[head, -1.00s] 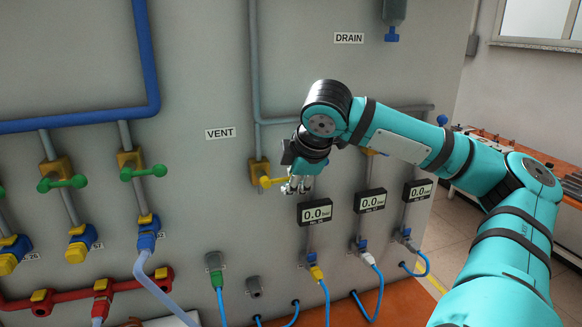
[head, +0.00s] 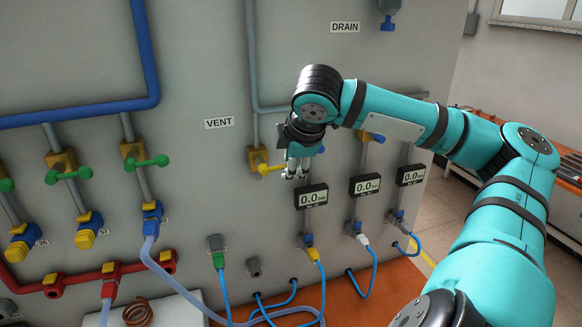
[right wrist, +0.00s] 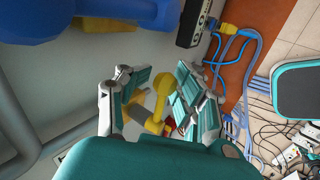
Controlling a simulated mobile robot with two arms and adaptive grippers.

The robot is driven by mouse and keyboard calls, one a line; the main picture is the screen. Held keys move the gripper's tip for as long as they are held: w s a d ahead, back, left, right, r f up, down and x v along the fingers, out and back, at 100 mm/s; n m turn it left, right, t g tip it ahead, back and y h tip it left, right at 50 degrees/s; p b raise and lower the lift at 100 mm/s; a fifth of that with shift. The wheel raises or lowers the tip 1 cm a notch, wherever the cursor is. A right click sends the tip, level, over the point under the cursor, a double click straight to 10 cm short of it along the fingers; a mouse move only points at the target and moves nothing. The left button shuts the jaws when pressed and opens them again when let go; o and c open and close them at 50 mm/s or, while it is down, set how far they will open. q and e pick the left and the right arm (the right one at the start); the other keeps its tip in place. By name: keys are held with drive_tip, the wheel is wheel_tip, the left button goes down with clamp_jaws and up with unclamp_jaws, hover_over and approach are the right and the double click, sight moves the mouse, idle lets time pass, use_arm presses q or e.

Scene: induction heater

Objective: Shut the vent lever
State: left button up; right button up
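The yellow vent lever (head: 271,168) sits on a brass-coloured valve on a thin vertical grey pipe, below the VENT label (head: 219,123) and to its right. In the head view its handle points right, across the pipe. My right gripper (head: 297,170) is just right of the handle's end. In the right wrist view the yellow lever (right wrist: 161,94) shows between the two spread fingers, with a gap visible on at least one side. Whether a finger touches it cannot be told. My left gripper is not in view.
Several green-handled valves (head: 146,162) are on the panel's left. Gauges (head: 311,196) hang right of and below the lever, close to my right gripper. Blue hoses (head: 324,285) run below. A copper coil (head: 137,310) lies at the bottom left.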

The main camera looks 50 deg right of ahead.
drive_tip(key=shift+o, duration=1.2)
drive_tip(key=shift+s+a+r, duration=0.1)
drive_tip(key=shift+s+r, duration=0.05)
drive_tip(key=shift+o, duration=0.5)
drive_tip(key=shift+s, duration=0.1)
drive_tip(key=shift+w+f, duration=0.2)
drive_tip(key=shift+f, duration=0.1)
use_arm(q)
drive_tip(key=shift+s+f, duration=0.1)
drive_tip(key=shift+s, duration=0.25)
use_arm(e)
drive_tip(key=v, duration=1.2)
